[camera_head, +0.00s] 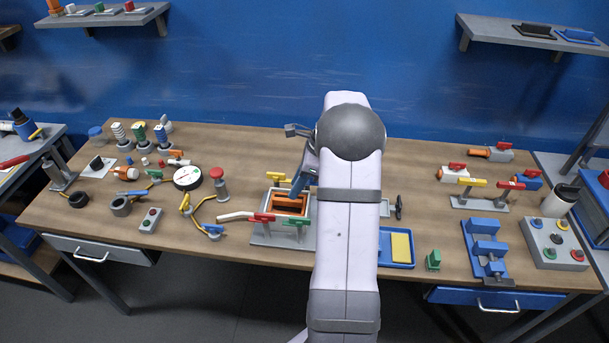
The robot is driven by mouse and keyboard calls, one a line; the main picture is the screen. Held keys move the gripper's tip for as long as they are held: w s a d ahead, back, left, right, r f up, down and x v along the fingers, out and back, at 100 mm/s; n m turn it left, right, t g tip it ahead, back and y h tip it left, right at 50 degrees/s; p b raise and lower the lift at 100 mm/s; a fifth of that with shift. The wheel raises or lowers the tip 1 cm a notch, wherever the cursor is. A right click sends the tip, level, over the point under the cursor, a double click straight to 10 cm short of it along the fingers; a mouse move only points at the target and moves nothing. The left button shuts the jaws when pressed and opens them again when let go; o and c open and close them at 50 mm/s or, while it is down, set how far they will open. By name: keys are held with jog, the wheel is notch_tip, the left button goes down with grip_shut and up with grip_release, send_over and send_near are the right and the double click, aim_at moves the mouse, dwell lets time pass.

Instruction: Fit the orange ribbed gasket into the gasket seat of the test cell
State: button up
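An orange rectangular frame (289,210), which looks like the gasket, shows at the top of the grey test cell (262,238) near the middle of the bench. Its ribs are too small to make out. I cannot tell whether it sits in the seat or is just above it. My gripper (298,191) points down at the frame's back right part. Its fingertips overlap the frame in this view, and their opening is too small to judge. My arm hides the area right of the cell.
Red and green handled valves (262,218) stand at the cell's front, and a yellow handle (279,177) behind it. A blue tray (397,265) with a yellow pad lies right of my arm.

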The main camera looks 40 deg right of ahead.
jog(key=b+v, duration=0.1)
jog(key=v, duration=0.5)
jog(key=s+a+f+n+g+h, duration=0.1)
jog(key=s+a+n, duration=0.2)
jog(key=a+n, duration=0.4)
jog(key=s+a+f+n+g, duration=0.1)
jog(key=s+a+n, duration=0.1)
jog(key=a+n, duration=0.5)
jog(key=s+a+f+n+h, duration=0.1)
jog(key=s+a+f+n, duration=0.1)
jog(key=s+a+n, duration=0.4)
jog(key=s+a+f+n+g+h, duration=0.1)
jog(key=s+a+f+n, duration=0.1)
jog(key=s+a+n, duration=0.4)
jog(key=shift+s+a+f+n, duration=0.15)
jog(key=shift+s+f+n, duration=0.3)
jog(key=shift+s, duration=0.65)
notch_tip(320, 180, down, 17)
jog(key=b, duration=1.7)
jog(key=shift+b, duration=0.35)
